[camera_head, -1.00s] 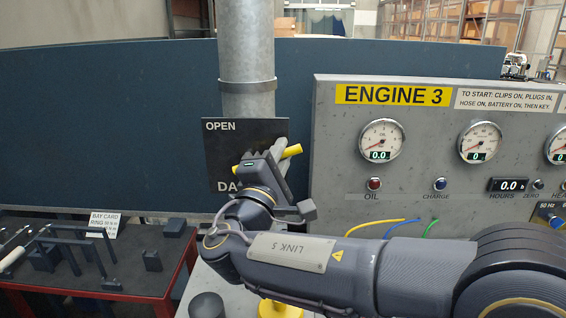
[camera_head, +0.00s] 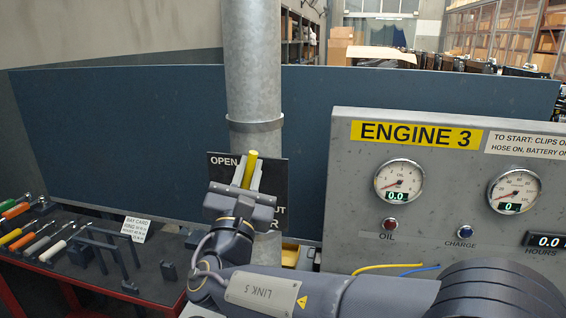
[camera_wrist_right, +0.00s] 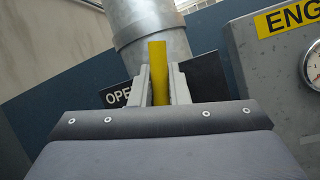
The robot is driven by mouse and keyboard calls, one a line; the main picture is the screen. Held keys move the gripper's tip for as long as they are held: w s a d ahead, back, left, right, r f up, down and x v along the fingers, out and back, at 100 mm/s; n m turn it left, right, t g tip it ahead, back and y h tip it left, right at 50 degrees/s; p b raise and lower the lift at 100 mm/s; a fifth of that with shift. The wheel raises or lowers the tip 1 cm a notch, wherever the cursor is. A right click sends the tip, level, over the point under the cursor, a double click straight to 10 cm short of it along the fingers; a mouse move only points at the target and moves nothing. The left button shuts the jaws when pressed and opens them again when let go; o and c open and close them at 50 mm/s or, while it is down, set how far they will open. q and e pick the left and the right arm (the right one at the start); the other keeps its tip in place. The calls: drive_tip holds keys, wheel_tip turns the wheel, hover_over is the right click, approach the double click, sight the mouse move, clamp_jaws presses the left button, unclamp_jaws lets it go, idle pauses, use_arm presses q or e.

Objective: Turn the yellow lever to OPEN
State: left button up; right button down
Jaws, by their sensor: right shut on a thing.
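The yellow lever (camera_head: 250,169) points upward in front of a dark sign plate (camera_head: 274,182) on the grey metal pipe (camera_head: 253,78). The word OPEN shows at the plate's upper left; my gripper and arm hide much of its lower part. My right gripper (camera_head: 247,177) is shut on the lever, with one finger on each side. In the right wrist view the lever (camera_wrist_right: 159,75) stands upright between the two fingers (camera_wrist_right: 159,88), in front of the pipe and beside part of the word OPEN. My left gripper is not in view.
The ENGINE 3 panel (camera_head: 345,200) with gauges and lamps stands close on the right. A red-edged bench (camera_head: 160,290) on the left holds screwdrivers, black racks and a bay card (camera_head: 135,229). A blue-grey screen (camera_head: 120,130) stands behind.

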drive_tip(key=shift+w+a+r+n+y+p, duration=0.15)
drive_tip(key=shift+a+n+y+p, duration=0.4)
drive_tip(key=shift+n, duration=0.55)
drive_tip(key=shift+w+a+n+y+p, duration=0.1)
drive_tip(key=shift+a+n+y+p, duration=0.2)
drive_tip(key=shift+n, duration=0.35)
drive_tip(key=shift+a+n+y+p, duration=0.1)
drive_tip(key=shift+a+n+y, duration=0.2)
drive_tip(key=shift+n, duration=0.35)
drive_tip(key=shift+d+y, duration=0.1)
drive_tip(key=shift+y, duration=0.15)
drive_tip(key=c, duration=1.4)
unclamp_jaws()
drive_tip(key=b+v, duration=0.3)
drive_tip(key=v, duration=0.4)
drive_tip(key=shift+s, duration=0.4)
